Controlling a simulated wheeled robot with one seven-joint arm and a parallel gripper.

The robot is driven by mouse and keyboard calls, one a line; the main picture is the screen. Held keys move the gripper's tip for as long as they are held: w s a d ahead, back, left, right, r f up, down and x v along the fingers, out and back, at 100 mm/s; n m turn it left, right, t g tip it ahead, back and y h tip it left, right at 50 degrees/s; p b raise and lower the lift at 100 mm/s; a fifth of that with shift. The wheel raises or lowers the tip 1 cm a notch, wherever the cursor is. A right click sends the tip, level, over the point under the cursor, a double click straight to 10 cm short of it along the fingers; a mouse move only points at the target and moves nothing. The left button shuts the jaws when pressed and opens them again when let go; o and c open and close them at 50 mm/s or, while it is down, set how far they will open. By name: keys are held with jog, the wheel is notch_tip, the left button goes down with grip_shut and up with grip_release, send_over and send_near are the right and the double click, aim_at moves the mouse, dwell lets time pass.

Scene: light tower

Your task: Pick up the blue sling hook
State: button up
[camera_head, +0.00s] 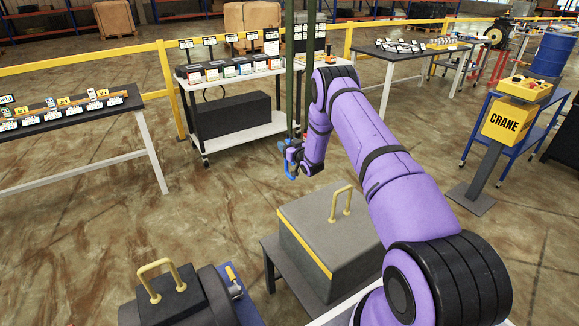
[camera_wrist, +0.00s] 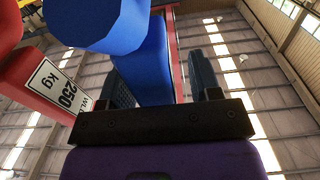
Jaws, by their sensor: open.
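The blue sling hook (camera_head: 289,170) hangs at the end of my arm in the head view, below green vertical straps (camera_head: 289,70). In the wrist view the blue hook (camera_wrist: 148,62) is large and close, its shank reaching down between the two dark fingers of my gripper (camera_wrist: 162,85). My gripper also shows small in the head view (camera_head: 296,153), right at the hook. The fingers are apart, with a gap showing on the right side of the blue shank. Whether the left finger touches the shank I cannot tell.
A red block with a "250 kg" label (camera_wrist: 45,85) is close on the left in the wrist view. A grey box with a yellow handle (camera_head: 325,240) stands below the hook. A white shelf cart (camera_head: 240,133) stands behind. A yellow crane control stand (camera_head: 505,120) is at the right.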

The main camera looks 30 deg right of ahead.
jog(key=shift+w, duration=0.25)
grip_shut()
jog(key=shift+r, duration=0.1)
